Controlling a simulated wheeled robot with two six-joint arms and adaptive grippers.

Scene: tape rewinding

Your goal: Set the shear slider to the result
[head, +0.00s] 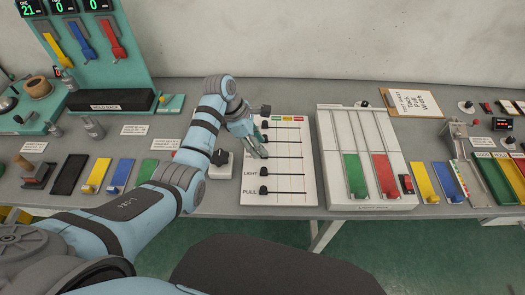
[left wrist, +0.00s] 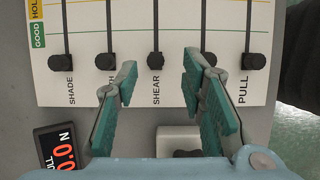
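The white slider board (head: 291,165) lies on the bench with several black knobs on parallel slots. In the left wrist view the shear knob (left wrist: 155,60) sits at the labelled end of its slot, above the word SHEAR, level with the other knobs. My left gripper (left wrist: 160,66) is open, one teal finger on each side of the shear slot, and holds nothing. Its fingertips are near the knob; I see no contact. In the head view my left gripper (head: 257,145) is over the board's left part. My right gripper is not in view.
The pull knob (left wrist: 254,61) stands right of the fingers. A display (left wrist: 65,150) reads 0.0 N. A white box (left wrist: 180,141) is beside the board. A panel with green and red sliders (head: 363,155) stands to the right. Coloured swatches line the bench front.

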